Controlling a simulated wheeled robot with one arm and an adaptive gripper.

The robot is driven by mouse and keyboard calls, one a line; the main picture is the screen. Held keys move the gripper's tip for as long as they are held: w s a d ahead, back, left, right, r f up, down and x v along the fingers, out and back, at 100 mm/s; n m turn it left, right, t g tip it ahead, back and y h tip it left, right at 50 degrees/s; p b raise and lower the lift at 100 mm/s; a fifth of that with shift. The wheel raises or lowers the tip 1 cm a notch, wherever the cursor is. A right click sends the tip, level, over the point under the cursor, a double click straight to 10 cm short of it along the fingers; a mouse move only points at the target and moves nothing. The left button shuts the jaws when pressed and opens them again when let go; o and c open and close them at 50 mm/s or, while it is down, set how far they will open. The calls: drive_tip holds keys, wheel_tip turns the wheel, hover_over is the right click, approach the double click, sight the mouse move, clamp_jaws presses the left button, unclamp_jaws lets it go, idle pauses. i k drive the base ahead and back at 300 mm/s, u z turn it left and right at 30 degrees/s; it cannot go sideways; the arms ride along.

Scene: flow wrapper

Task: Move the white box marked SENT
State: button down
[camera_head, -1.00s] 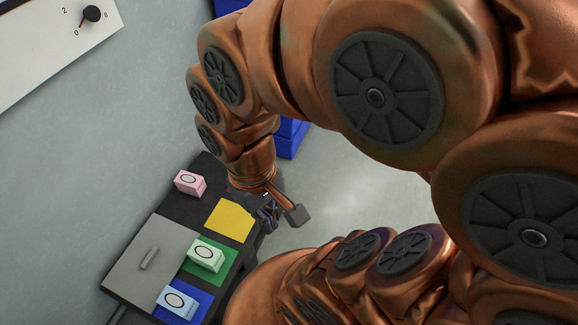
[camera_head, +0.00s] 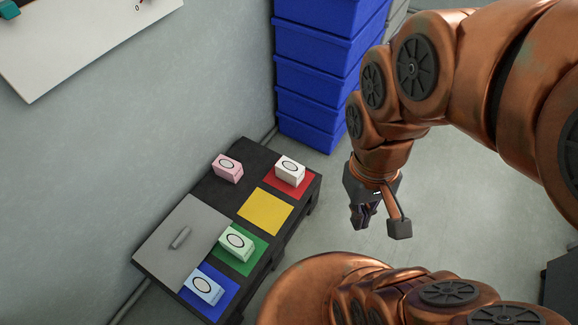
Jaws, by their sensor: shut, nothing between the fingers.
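A white box (camera_head: 290,170) with a dark oval on its top sits on the red square (camera_head: 302,189) at the table's far right corner. Its lettering is too small to read. My gripper (camera_head: 359,220) is shut and empty, pointing down to the right of the table, apart from the box. The yellow square (camera_head: 265,211) is bare.
A pink box (camera_head: 227,168) stands on the black table (camera_head: 222,187). A green box (camera_head: 236,243) is on the green square and a blue box (camera_head: 203,286) on the blue square. A grey panel with a handle (camera_head: 170,252) covers the left part. Blue bins (camera_head: 315,97) are stacked behind; open floor (camera_head: 440,215) lies right.

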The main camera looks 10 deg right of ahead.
sight(291, 172)
drive_tip(key=u, duration=0.5)
drive_tip(key=k, duration=1.2)
drive_tip(key=z, duration=0.35)
drive_tip(key=i, duration=1.75)
drive_tip(key=u, duration=0.7)
